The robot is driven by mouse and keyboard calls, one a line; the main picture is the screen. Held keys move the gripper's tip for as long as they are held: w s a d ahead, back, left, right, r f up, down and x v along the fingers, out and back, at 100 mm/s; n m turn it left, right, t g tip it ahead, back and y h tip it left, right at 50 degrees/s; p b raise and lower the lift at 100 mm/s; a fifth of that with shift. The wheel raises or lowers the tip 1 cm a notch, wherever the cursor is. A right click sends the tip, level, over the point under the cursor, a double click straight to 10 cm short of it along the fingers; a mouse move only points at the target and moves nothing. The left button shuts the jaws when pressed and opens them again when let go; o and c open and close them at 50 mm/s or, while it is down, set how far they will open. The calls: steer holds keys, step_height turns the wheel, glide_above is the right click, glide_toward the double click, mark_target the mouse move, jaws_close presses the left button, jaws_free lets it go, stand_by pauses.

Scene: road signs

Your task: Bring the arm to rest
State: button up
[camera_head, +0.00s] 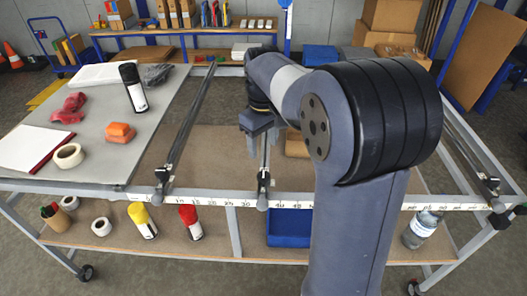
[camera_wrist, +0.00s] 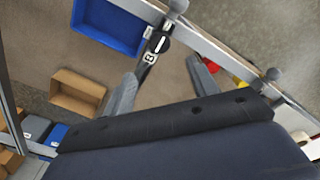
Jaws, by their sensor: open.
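My gripper (camera_head: 264,142) hangs in the open middle part of the table frame in the head view, pointing down beside a dark rail. In the wrist view my gripper (camera_wrist: 163,83) shows two grey fingers spread wide apart with nothing between them. The rail end and the lower shelf lie below the fingers. My arm is folded, and its large joint and upright link hide much of the table's right half.
A blue bin (camera_head: 289,232) and paint cans stand on the lower shelf. A cardboard box (camera_wrist: 77,94) is there too.

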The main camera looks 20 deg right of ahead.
mark_target(264, 175)
stand_by(0.3)
step_height(264, 175, down, 11)
steer(key=shift+r+p, duration=0.15)
steer(key=shift+p, duration=0.3)
steer(key=shift+m, duration=0.3)
